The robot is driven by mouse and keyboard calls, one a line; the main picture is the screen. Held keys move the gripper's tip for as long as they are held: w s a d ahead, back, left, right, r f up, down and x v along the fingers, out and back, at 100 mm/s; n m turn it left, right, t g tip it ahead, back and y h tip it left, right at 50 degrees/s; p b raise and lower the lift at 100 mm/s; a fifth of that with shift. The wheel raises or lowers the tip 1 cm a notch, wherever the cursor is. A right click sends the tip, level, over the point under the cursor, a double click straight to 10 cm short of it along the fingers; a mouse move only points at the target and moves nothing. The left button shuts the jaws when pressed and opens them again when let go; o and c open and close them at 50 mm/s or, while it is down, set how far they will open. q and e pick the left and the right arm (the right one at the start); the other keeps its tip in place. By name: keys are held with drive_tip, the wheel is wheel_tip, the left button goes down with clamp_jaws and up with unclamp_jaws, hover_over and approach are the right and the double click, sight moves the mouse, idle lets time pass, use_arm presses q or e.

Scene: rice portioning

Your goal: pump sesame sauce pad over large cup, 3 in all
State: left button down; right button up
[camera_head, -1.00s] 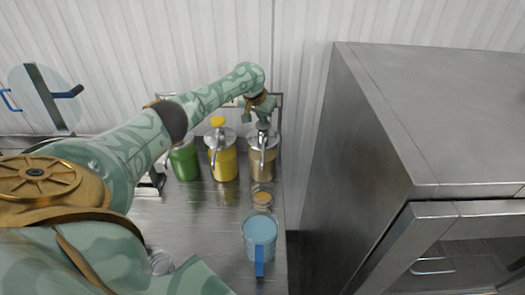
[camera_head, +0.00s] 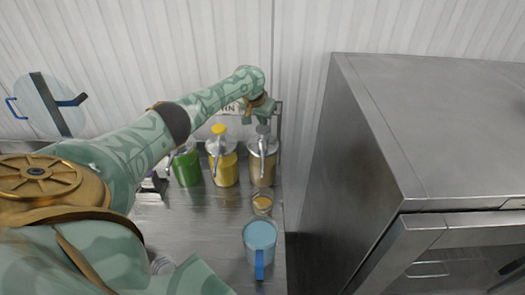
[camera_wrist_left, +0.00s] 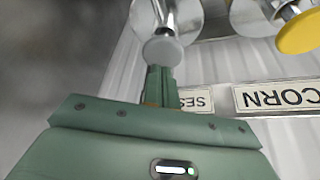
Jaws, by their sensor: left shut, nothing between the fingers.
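The sesame sauce dispenser (camera_head: 262,170) is the rightmost jar, tan inside, with a metal lid and a grey pump head (camera_head: 263,130). My left gripper (camera_head: 262,118) is over this pump head, shut and empty. In the left wrist view the shut fingers (camera_wrist_left: 160,85) are close against the round grey pump head (camera_wrist_left: 162,50); whether they touch is unclear. A clear cup (camera_head: 262,204) with tan contents stands in front of the dispenser, near its spout. The right gripper is out of view.
A yellow-topped dispenser (camera_head: 224,168) and a green one (camera_head: 186,167) stand to the left. A blue handled pitcher (camera_head: 260,236) stands in front of the clear cup. A large steel cabinet (camera_head: 370,150) is close on the right. A CORN label (camera_wrist_left: 280,97) is behind.

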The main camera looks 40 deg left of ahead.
sight(262, 129)
use_arm(q)
drive_tip(key=shift+f, duration=0.1)
drive_tip(key=shift+s+f+b, duration=0.1)
drive_tip(key=shift+f+b, duration=0.85)
drive_tip(key=shift+f, duration=0.8)
drive_tip(key=shift+r+p, duration=1.85)
drive_tip(key=shift+p, duration=0.35)
wheel_tip(262, 129, up, 6)
drive_tip(key=p, duration=0.7)
